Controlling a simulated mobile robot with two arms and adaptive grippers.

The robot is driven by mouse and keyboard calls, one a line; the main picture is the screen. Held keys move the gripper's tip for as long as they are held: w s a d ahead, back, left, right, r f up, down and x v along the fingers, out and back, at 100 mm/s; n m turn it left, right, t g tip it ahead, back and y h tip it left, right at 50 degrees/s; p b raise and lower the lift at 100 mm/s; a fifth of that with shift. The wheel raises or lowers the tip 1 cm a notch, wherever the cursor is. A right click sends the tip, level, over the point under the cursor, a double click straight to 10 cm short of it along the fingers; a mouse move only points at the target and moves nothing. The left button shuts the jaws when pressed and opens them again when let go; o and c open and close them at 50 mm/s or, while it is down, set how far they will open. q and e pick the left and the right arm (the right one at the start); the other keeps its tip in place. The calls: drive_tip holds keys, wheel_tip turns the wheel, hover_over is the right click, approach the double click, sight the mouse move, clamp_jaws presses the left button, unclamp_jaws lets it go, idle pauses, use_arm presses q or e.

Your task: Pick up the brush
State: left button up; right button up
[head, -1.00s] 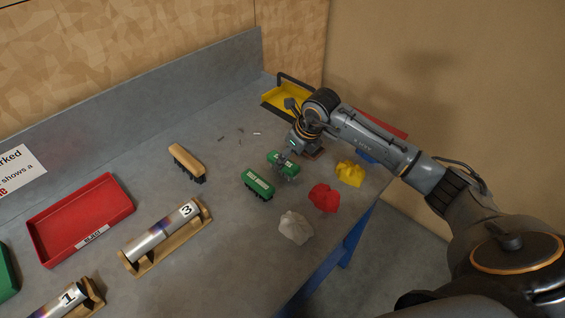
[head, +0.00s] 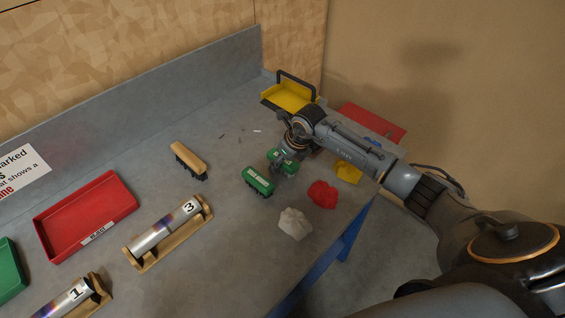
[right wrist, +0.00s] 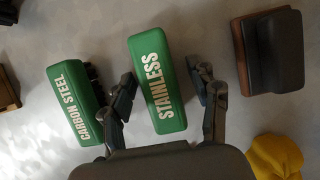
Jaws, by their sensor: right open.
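A green brush lettered STAINLESS (right wrist: 157,80) lies on the bench; in the head view it is partly covered by my right gripper (head: 281,164). A green brush lettered CARBON STEEL (right wrist: 75,103) lies beside it and shows in the head view (head: 258,181). A wooden-backed brush with dark bristles (head: 188,160) lies further left. In the right wrist view my right gripper (right wrist: 163,82) is open, with one finger on each side of the STAINLESS brush, the left one in the gap between the green brushes. I cannot tell whether the fingers touch it. My left gripper is not in view.
Red (head: 322,194), white (head: 295,224) and yellow (head: 348,173) crumpled cloths lie near the bench's front edge. A dark block (right wrist: 275,52) sits right of the STAINLESS brush. A yellow tray (head: 290,96) stands behind. Tubes on wooden stands (head: 168,232) and a red tray (head: 88,214) are left.

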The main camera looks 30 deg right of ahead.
drive_tip(key=shift+f, duration=0.2)
idle(0.4)
drive_tip(key=shift+s, duration=0.1)
clamp_jaws()
